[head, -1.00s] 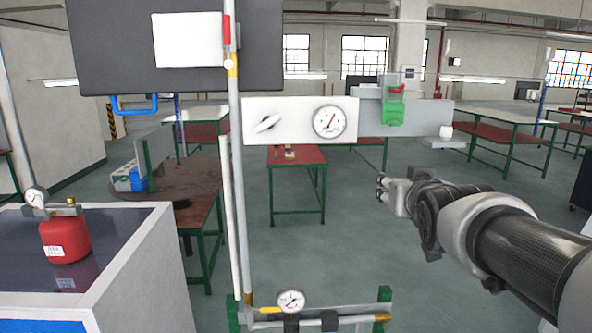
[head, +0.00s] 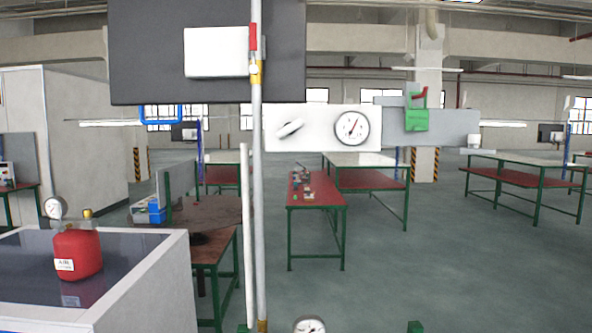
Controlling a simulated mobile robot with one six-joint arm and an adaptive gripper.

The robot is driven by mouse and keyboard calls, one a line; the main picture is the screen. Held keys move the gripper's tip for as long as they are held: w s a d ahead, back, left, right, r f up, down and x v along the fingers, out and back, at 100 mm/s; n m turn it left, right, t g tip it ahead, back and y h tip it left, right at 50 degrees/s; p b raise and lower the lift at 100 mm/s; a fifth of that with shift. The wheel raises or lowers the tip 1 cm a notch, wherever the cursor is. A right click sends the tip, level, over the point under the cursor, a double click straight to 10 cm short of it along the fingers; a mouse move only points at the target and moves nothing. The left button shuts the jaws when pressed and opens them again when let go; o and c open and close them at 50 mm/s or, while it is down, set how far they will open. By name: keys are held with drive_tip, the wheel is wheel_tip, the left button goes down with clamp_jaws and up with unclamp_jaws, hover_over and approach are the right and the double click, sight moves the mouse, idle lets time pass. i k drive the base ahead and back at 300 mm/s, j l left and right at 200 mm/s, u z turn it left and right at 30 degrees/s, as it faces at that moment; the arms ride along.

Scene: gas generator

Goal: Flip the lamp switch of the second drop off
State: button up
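I cannot make out a lamp switch or tell which fixture is the second drop. Nearest me, a white panel (head: 322,143) carries a tilted white knob (head: 290,129) and a round dial gauge (head: 352,128). To its right, a grey panel (head: 453,123) holds a green device (head: 416,121) with a red lever (head: 419,96). A small white cylinder (head: 473,141) sits at that panel's right end. A vertical pipe (head: 258,190) with a red-handled valve (head: 253,38) stands left of the white panel. My gripper is out of the picture.
A red tank (head: 78,252) with a gauge stands on a white-edged cabinet (head: 150,270) at left. A dark board (head: 135,60) hangs above. Tables stand behind, including a small red-topped one (head: 318,194). Grey floor (head: 445,265) is open at right.

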sight(290, 128)
drive_tip(key=i+j, duration=0.15)
drive_tip(key=j, duration=0.2)
drive_tip(key=i+j, duration=0.15)
drive_tip(key=j, duration=0.2)
drive_tip(key=i+j, duration=0.15)
drive_tip(key=j, duration=0.2)
drive_tip(key=i+j, duration=0.2)
drive_tip(key=j, duration=0.15)
drive_tip(key=i+j, duration=0.15)
drive_tip(key=j, duration=0.2)
